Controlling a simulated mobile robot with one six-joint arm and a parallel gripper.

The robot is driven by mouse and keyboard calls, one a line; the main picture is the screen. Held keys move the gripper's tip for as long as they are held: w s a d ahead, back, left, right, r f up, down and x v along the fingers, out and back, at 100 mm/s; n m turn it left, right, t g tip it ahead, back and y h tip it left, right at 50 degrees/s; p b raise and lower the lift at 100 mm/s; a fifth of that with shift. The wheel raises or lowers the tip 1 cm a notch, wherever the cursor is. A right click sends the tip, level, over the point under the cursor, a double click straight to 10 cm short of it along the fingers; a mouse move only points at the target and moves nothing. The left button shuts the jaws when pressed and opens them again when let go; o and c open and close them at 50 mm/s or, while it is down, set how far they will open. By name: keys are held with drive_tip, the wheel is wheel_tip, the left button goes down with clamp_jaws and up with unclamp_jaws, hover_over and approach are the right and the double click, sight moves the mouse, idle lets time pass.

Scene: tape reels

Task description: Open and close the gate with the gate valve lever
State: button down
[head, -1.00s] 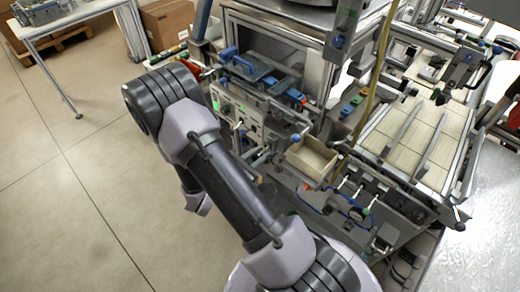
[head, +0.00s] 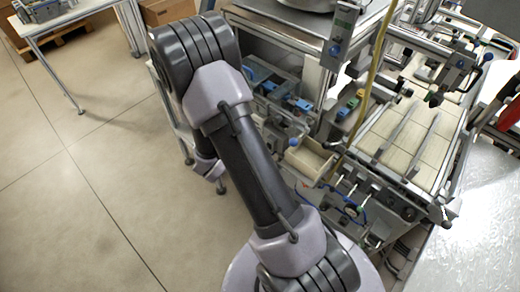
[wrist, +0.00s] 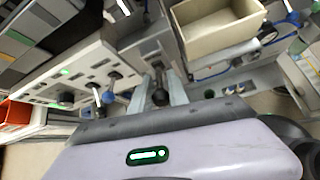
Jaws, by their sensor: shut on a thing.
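In the wrist view, my gripper (wrist: 160,98) has its two grey fingers close together on either side of a dark ball-shaped knob (wrist: 160,96). It is shut on this knob, which looks like the end of the gate valve lever; the shaft is mostly hidden. In the head view, my arm covers the gripper and the held knob. The gate itself cannot be made out in either view.
A white control panel (wrist: 83,72) with knobs and green lights stands left of the gripper. A blue-knobbed lever (wrist: 107,97) sticks out close by. A tan open bin (head: 308,160) is on the machine to the right. The floor (head: 80,190) at left is clear.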

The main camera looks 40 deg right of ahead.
drive_tip(key=c, duration=1.3)
unclamp_jaws()
drive_tip(key=p+v, duration=0.4)
drive_tip(key=v, duration=1.3)
drive_tip(key=shift+a, duration=0.2)
